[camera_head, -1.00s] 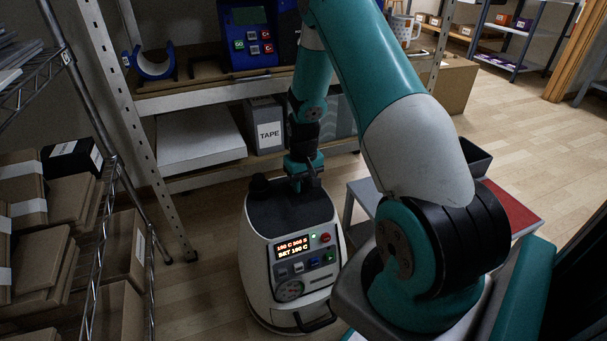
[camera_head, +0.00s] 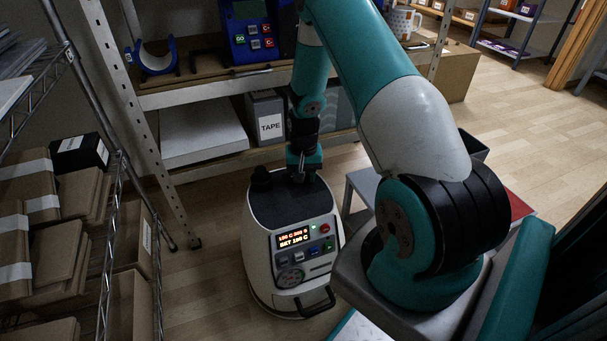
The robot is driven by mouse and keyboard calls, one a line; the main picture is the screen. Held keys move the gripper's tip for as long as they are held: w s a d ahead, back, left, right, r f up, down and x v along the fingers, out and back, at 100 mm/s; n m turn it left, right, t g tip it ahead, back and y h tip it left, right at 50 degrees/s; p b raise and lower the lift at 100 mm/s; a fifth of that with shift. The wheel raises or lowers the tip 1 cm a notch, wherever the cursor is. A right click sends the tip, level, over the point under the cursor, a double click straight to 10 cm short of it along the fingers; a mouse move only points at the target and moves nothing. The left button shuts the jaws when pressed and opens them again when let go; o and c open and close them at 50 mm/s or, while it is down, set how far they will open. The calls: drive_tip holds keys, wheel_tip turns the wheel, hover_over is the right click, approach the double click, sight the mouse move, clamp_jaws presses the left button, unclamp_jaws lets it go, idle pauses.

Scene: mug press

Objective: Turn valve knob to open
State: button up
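A white machine (camera_head: 262,240) with a dark top stands on the floor near the middle. My gripper (camera_head: 299,178) points down over the back of the machine's top, to the right of that part. Its fingers are small and dark, and I cannot see whether they hold anything.
A shelf behind holds a blue device (camera_head: 258,32), a blue cradle (camera_head: 156,58) and a TAPE box (camera_head: 266,118). A wire rack with cardboard boxes (camera_head: 85,195) stands at left. A mug (camera_head: 402,22) sits at the back. Open floor lies at right.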

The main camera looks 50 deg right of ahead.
drive_tip(key=o, duration=0.9)
wheel_tip(320, 180, up, 17)
drive_tip(key=p, duration=0.5)
drive_tip(key=shift+r, duration=0.2)
